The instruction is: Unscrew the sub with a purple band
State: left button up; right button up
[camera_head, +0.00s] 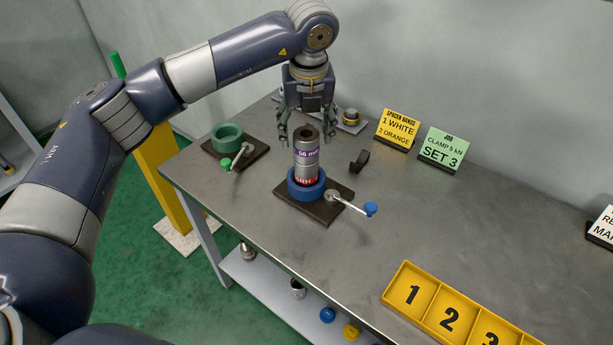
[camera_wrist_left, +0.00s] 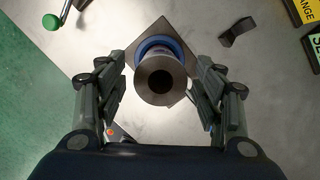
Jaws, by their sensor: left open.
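The sub with a purple band (camera_head: 306,152) stands upright at the top of a grey pipe stack held in the blue vise (camera_head: 307,186). A red band with lettering shows low on the stack. In the left wrist view the sub's round top end with its dark bore (camera_wrist_left: 160,82) is seen from above. My left gripper (camera_head: 306,133) points down over the stack, its fingers open on either side of the sub. In the wrist view gaps show between the fingers (camera_wrist_left: 162,92) and the pipe on both sides. My right gripper is not in view.
A green vise (camera_head: 228,138) with a green-knobbed handle stands left. The blue vise's handle (camera_head: 352,203) sticks out right. A black clip-like part (camera_head: 360,161) lies nearby. Yellow (camera_head: 397,128) and green (camera_head: 442,149) signs stand behind. A numbered yellow tray (camera_head: 448,315) is at front right.

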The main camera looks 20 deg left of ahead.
pick_arm(q)
jog(key=m, duration=0.4)
jog(key=shift+h+b, duration=0.35)
jog(key=shift+h, duration=0.05)
jog(key=m, duration=0.3)
jog(key=shift+h, duration=0.3)
